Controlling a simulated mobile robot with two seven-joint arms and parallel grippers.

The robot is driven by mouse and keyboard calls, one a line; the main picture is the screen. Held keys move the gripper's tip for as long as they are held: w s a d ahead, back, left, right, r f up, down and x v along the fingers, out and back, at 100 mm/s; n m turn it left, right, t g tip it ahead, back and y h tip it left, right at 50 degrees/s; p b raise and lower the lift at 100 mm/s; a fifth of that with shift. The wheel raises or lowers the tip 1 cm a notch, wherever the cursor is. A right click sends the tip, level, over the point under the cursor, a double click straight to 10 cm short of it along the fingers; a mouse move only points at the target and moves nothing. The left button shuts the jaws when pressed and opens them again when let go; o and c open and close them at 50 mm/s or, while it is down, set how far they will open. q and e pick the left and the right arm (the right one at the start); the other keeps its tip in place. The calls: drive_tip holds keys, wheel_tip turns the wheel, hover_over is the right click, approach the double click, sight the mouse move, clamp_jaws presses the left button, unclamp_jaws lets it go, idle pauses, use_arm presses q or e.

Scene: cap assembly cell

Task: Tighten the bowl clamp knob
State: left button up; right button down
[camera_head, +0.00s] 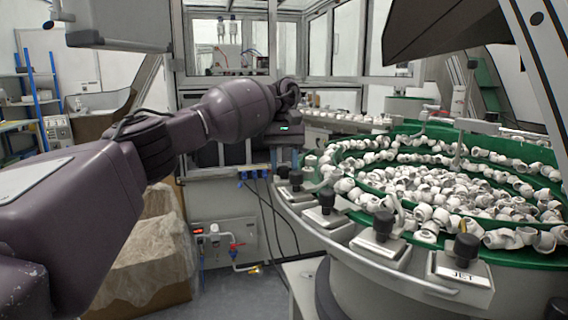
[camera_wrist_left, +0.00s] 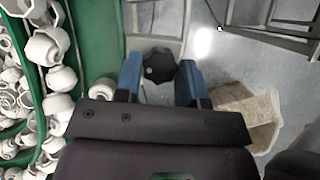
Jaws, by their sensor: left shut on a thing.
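The green-lined bowl (camera_head: 513,254) stands at the right in the head view, full of white caps. Several black clamp knobs stand along its rim, one near the front (camera_head: 466,248) and others behind it (camera_head: 383,224). My left arm reaches to the far left part of the rim, with the left gripper (camera_head: 285,158) pointing down there. The clamp under this knob is mostly hidden. My right gripper is not in view.
A cardboard box with a plastic liner (camera_head: 150,262) stands on the floor below my left arm. Cables and a valve panel (camera_head: 225,240) are on the cabinet behind. Loose caps (camera_wrist_left: 62,80) lie close beside the gripper in the bowl's track.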

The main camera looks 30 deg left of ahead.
sight(285, 167)
use_arm(q)
drive_tip(key=shift+r, duration=0.1)
drive_tip(key=o, duration=0.9)
drive_tip(key=shift+o, duration=0.2)
drive_tip(key=shift+p+v, duration=0.35)
drive_tip(key=shift+v, duration=2.3)
drive_tip(key=shift+w+r, duration=0.1)
drive_tip(key=shift+w, duration=0.05)
drive_tip(key=shift+v, duration=0.85)
